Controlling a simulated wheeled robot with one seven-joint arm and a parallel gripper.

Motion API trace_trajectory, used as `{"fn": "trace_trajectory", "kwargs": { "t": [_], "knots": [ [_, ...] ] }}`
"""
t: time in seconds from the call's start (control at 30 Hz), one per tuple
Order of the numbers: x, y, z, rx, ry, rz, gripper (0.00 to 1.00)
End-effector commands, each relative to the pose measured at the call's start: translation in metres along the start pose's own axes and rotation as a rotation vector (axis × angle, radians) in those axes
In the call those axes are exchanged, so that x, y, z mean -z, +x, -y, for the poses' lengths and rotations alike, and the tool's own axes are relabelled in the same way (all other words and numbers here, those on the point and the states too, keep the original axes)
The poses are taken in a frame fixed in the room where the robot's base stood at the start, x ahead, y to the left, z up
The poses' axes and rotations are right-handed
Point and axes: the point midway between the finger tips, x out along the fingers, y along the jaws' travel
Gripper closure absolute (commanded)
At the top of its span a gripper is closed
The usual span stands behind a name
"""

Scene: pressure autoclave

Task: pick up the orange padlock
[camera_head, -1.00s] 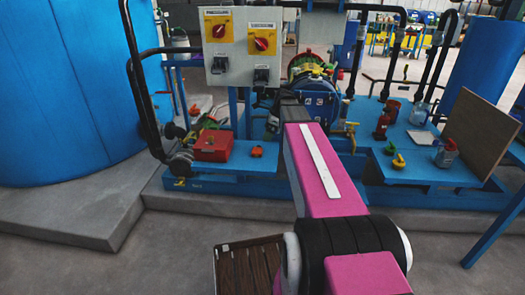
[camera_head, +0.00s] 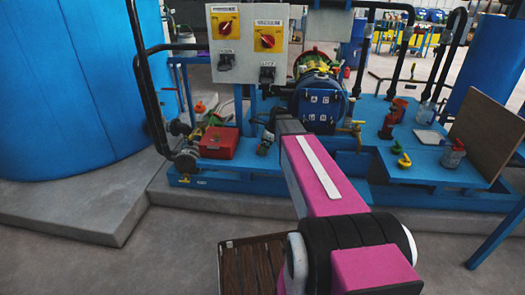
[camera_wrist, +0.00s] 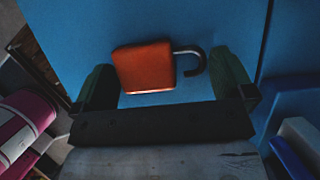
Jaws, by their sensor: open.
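The orange padlock (camera_wrist: 143,68) lies on a blue surface in the wrist view, its dark curved shackle open and pointing right. My gripper (camera_wrist: 165,78) is open, with one dark green finger left of the padlock body and the other just right of the shackle. The padlock lies between the fingers; I cannot tell whether either touches it. In the head view my gripper (camera_head: 266,142) is over the left blue shelf and largely hides the padlock.
A red box (camera_head: 218,142) stands left of my gripper on the shelf. The control box (camera_head: 248,44) and blue autoclave vessel (camera_head: 320,103) are close behind. Yellow and green hooked items (camera_head: 404,161), a bottle (camera_head: 452,154) and a brown board (camera_head: 488,140) occupy the right platform.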

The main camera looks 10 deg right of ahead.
Motion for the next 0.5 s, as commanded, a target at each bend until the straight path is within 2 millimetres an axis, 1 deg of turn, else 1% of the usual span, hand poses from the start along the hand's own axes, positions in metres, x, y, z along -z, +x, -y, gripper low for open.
{"fn": "trace_trajectory", "kwargs": {
  "t": [0.07,0.27,0.3,0.37,0.5],
  "knots": [
    [-0.0001,0.0055,-0.0001,-0.001,0.0,0.0,0.0],
    [-0.0001,0.0055,-0.0002,0.0,0.0,0.0,0.0],
    [-0.0001,0.0055,-0.0002,0.0,0.0,0.0,0.13],
    [-0.0001,0.0054,-0.0002,0.0,0.0,0.0,0.33],
    [-0.0002,0.0052,-0.0002,0.0,0.0,0.0,0.34]
  ]
}}
